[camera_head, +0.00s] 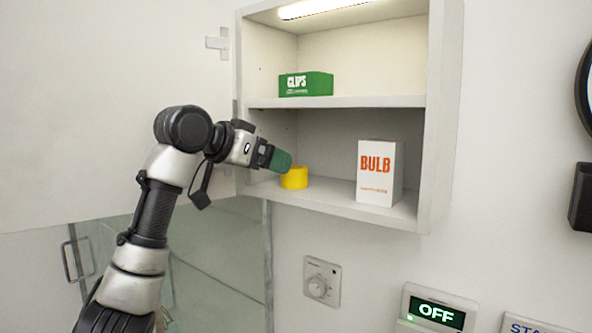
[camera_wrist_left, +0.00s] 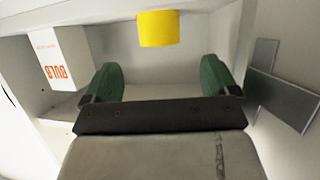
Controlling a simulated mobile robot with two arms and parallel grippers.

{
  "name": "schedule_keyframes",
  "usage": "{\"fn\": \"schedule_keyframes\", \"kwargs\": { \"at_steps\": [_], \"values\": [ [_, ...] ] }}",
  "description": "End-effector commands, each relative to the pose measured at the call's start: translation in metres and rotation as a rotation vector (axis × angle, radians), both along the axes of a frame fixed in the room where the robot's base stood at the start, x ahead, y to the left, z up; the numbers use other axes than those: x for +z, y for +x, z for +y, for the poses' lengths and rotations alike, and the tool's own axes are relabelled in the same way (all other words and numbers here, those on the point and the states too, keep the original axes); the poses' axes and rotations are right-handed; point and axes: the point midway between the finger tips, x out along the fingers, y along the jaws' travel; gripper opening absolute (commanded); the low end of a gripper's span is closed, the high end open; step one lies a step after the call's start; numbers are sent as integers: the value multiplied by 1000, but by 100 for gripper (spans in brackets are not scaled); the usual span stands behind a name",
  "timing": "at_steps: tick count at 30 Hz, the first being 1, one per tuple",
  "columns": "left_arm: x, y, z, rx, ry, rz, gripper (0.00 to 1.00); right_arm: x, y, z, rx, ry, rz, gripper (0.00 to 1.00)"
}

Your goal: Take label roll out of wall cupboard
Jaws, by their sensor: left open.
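A yellow roll (camera_head: 295,178), which I take for the label roll, stands on the bottom shelf of the open wall cupboard (camera_head: 441,120), near its left side. My left gripper (camera_head: 281,160) reaches in from the left, with its green fingertips at the roll's upper left in the head view. In the left wrist view the gripper (camera_wrist_left: 159,75) is open and empty. There the roll (camera_wrist_left: 158,29) shows beyond the fingertips, lined up with the gap between them. The head view does not show clearly whether a finger touches it. My right gripper is in neither view.
A white BULB box (camera_head: 380,173) stands on the bottom shelf to the right of the roll, with a bare gap between. A green CLIPS box (camera_head: 306,84) sits on the upper shelf (camera_head: 360,102). The cupboard door (camera_head: 100,110) is swung open to the left, behind my arm.

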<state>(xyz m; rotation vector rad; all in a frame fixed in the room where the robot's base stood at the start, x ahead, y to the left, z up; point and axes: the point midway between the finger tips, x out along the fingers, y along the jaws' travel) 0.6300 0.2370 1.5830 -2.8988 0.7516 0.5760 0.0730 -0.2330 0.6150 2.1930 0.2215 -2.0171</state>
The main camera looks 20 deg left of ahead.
Motion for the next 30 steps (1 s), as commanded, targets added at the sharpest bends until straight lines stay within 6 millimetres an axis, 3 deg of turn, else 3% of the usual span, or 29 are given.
{"fn": "schedule_keyframes", "kwargs": {
  "at_steps": [7, 15, 26, 30],
  "values": [
    [-5, 16, -9, 0, 0, 2, 89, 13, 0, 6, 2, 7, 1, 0],
    [-13, 43, -25, -1, 0, 5, 89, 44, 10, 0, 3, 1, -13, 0],
    [-22, 54, -31, 1, 1, -1, 89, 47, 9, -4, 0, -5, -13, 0],
    [-22, 54, -31, 1, 1, -1, 72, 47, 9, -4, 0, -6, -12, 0]
  ]
}}
